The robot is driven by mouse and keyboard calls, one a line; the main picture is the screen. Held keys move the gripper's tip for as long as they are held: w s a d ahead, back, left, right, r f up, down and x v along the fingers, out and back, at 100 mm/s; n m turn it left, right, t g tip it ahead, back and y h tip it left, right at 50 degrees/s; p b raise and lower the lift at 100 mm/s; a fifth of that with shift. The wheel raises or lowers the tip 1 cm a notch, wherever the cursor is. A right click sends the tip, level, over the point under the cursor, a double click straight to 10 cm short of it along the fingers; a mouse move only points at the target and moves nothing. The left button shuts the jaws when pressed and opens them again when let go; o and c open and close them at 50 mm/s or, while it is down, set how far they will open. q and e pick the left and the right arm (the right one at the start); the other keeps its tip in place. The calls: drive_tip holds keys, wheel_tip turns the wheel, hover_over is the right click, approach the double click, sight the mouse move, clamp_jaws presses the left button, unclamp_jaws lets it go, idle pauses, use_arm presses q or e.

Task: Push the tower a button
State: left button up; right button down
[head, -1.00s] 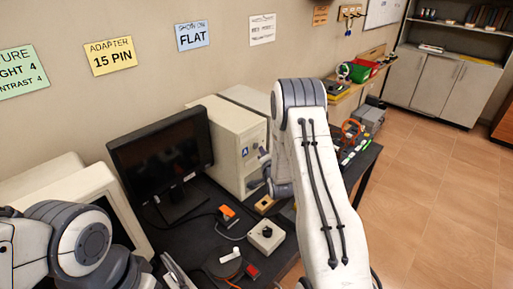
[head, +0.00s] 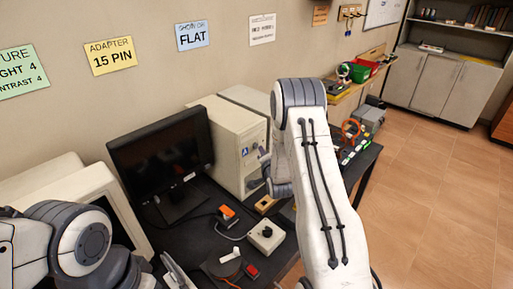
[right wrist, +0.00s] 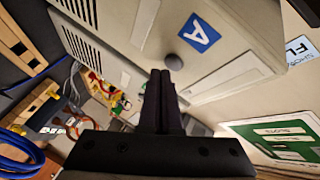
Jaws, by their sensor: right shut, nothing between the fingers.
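Tower A (head: 226,138) is a beige computer case with a blue "A" label on its front, standing on the dark table right of the monitor. In the right wrist view its front (right wrist: 228,72) fills the upper middle. A round dark grey button (right wrist: 174,62) sits beside the blue label. My right gripper (right wrist: 161,74) is shut and empty, its fingertips just below the button in that view; I cannot tell whether they touch it. In the head view my right arm hides part of the tower's front. My left arm is at lower left; its fingers do not show clearly.
A dark monitor (head: 162,160) stands left of the tower. A white box with a black knob (head: 266,235) and an orange-and-black item (head: 228,213) lie in front. Another case (head: 258,103) stands behind the tower. Blue cable (right wrist: 22,158) shows in the wrist view.

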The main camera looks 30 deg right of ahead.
drive_tip(key=shift+w+a, duration=0.15)
drive_tip(key=shift+w, duration=0.4)
drive_tip(key=shift+b, duration=0.3)
drive_tip(key=shift+s, duration=0.6)
drive_tip(key=shift+d, duration=0.2)
drive_tip(key=s+d+b, duration=0.1)
drive_tip(key=s+d, duration=0.1)
drive_tip(key=s, duration=0.3)
drive_tip(key=shift+s+b, duration=0.3)
drive_tip(key=shift+s, duration=0.05)
